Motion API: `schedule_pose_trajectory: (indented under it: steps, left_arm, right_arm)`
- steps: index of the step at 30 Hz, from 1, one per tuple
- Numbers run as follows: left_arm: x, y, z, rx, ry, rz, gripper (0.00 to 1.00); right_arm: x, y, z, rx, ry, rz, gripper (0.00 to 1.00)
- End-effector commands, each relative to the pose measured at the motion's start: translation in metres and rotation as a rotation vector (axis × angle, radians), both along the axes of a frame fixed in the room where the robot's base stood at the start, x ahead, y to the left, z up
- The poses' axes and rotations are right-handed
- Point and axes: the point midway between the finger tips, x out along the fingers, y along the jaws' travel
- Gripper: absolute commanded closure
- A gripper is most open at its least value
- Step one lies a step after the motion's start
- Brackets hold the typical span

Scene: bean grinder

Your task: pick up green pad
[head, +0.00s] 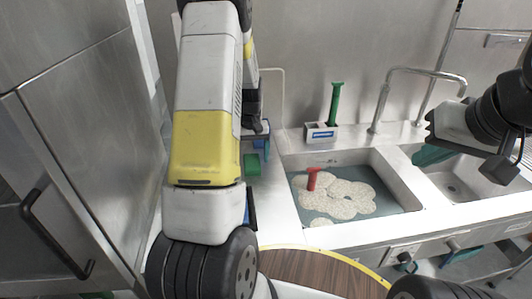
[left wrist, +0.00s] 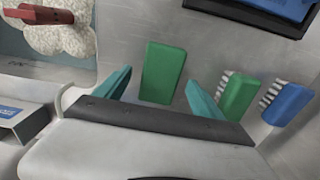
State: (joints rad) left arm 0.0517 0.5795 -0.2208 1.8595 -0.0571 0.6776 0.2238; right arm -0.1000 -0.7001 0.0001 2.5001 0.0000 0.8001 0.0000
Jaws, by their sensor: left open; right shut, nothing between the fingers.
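The green pad (left wrist: 163,73) lies on the light grey counter in the left wrist view, a plain rectangular block. My left gripper (left wrist: 160,80) is open, with one teal finger on each side of the pad and gaps showing between. I cannot tell how far above the counter the fingertips are. In the head view a green block (head: 252,164), which looks like the pad, shows beside my left arm, left of the sink; the arm partly hides that area. My right gripper (head: 432,155) is shut and empty over the right basin.
A green brush (left wrist: 237,95) and a blue brush (left wrist: 288,104) lie close right of the pad. A dark tray (left wrist: 250,14) is at the top. The left sink basin (head: 384,173) holds a pale lumpy mass and a red-handled tool (head: 312,179). A holder (head: 320,135) with a green handle stands behind.

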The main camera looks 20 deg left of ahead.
Motion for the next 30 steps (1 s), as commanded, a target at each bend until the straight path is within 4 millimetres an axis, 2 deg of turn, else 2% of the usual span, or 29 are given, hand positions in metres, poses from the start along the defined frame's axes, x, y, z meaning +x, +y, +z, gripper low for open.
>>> schedule_pose_trajectory:
  steps: [3,10,20,30]
  left_arm:
    - [-0.0001,-0.0001,-0.0089,0.000,0.000,0.000,0.22]
    - [0.0000,-0.0001,-0.0096,-0.001,-0.001,0.000,0.22]
    - [-0.0001,-0.0001,-0.0093,-0.001,-0.001,0.000,0.86]
    - [0.0004,-0.0001,-0.0049,0.000,-0.002,0.000,0.87]
  right_arm:
    - [0.0000,0.0000,0.0000,0.000,0.000,0.000,1.00]
    - [0.0000,0.0000,0.0000,0.000,0.000,0.000,1.00]
    - [0.0000,0.0000,0.0000,0.000,0.000,0.000,1.00]
    - [0.0000,0.0000,0.0000,0.000,0.000,0.000,1.00]
